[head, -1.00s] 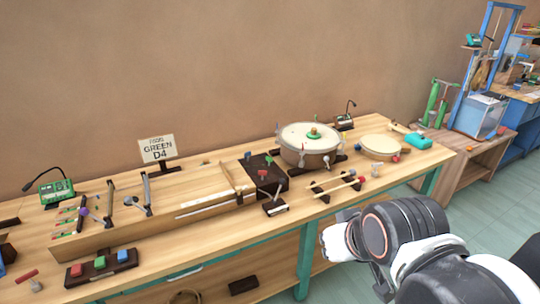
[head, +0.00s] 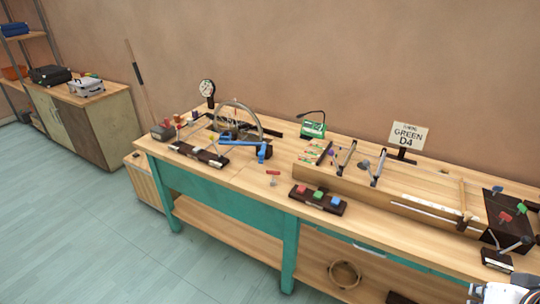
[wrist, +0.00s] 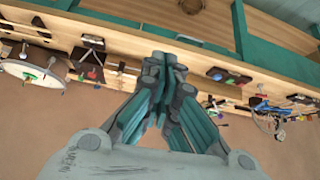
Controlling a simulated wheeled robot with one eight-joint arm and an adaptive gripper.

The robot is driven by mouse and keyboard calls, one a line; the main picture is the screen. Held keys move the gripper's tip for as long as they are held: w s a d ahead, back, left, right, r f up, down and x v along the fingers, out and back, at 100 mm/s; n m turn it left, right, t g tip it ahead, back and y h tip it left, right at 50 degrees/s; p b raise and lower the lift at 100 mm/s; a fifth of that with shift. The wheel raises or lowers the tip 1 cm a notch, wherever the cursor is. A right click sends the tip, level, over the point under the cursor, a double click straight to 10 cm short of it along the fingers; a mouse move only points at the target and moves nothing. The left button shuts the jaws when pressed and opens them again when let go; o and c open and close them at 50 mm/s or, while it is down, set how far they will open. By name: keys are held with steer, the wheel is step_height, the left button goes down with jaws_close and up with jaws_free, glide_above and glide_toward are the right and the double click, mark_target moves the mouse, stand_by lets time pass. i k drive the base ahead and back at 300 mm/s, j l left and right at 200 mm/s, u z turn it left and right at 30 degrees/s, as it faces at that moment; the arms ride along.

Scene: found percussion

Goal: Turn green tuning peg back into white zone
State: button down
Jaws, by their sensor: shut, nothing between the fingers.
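A dark peg block (head: 510,238) sits at the right edge of the head view, at the end of a long wooden string board (head: 405,205). It carries a blue peg (head: 497,188), a red peg (head: 505,216) and a green peg (head: 521,207). A sign (head: 408,136) behind reads "GREEN D4". A small dark box with a pale face (head: 497,260) stands in front of the block; I cannot make out a white zone or pointer. My gripper (wrist: 163,60) is shut and empty in the wrist view, apart from the bench things. Only my arm shows in the head view's lower right corner.
A dark box with red, green and blue buttons (head: 318,199) lies at the bench front. A green lamp device (head: 312,130), a grey hoop (head: 238,106) and a blue clamp (head: 245,144) stand further left. Open floor (head: 80,220) lies in front of the bench.

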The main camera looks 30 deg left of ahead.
mark_target(524, 209)
steer(key=u, duration=0.35)
steer(key=i+l, duration=0.4)
steer(key=i, duration=0.2)
steer(key=i+l, duration=0.4)
steer(key=i, duration=0.2)
